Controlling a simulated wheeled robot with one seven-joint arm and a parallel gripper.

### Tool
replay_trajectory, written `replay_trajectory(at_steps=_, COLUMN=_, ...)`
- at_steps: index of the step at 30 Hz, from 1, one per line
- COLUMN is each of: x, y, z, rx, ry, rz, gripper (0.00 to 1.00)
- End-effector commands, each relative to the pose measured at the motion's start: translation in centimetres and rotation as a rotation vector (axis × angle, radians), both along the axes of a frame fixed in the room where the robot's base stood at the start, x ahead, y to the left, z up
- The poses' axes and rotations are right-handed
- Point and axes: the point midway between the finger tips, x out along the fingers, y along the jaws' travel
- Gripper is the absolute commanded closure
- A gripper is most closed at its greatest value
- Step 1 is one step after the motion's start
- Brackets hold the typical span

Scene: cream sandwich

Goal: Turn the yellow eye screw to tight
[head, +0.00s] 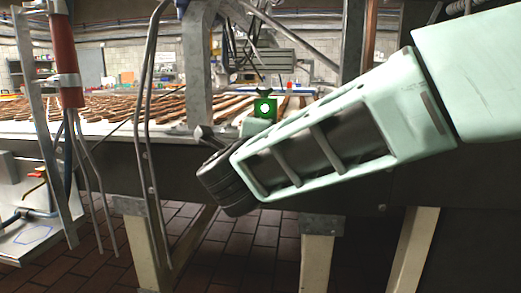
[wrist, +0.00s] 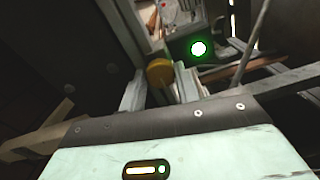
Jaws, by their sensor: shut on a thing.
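The yellow eye screw (wrist: 159,71) shows in the wrist view as a rounded yellow head between the two grey fingers of my gripper (wrist: 160,88). My gripper is shut on it. In the head view my arm reaches in from the right and my gripper (head: 207,138) is at the near edge of the conveyor frame. The screw is hidden there behind the gripper and frame. Its thread and how tight it sits cannot be seen.
A green block with a bright light (head: 265,107) stands just beyond my gripper; a green-ringed light (wrist: 199,48) also shows in the wrist view. A metal post (head: 197,65) and bent rods (head: 150,130) rise close on the left. Rows of brown sticks (head: 130,104) lie on the conveyor.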

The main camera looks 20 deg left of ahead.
Motion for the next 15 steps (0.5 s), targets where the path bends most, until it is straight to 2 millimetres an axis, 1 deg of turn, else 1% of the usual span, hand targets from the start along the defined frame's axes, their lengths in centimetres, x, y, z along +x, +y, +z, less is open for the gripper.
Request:
replay_trajectory(at_steps=6, x=-0.03, y=0.06, z=-0.06, rx=0.032, ry=0.008, rz=0.001, gripper=0.91)
replay_trajectory(at_steps=15, x=-0.04, y=0.05, z=-0.01, rx=0.036, ry=0.010, rz=0.001, gripper=0.91)
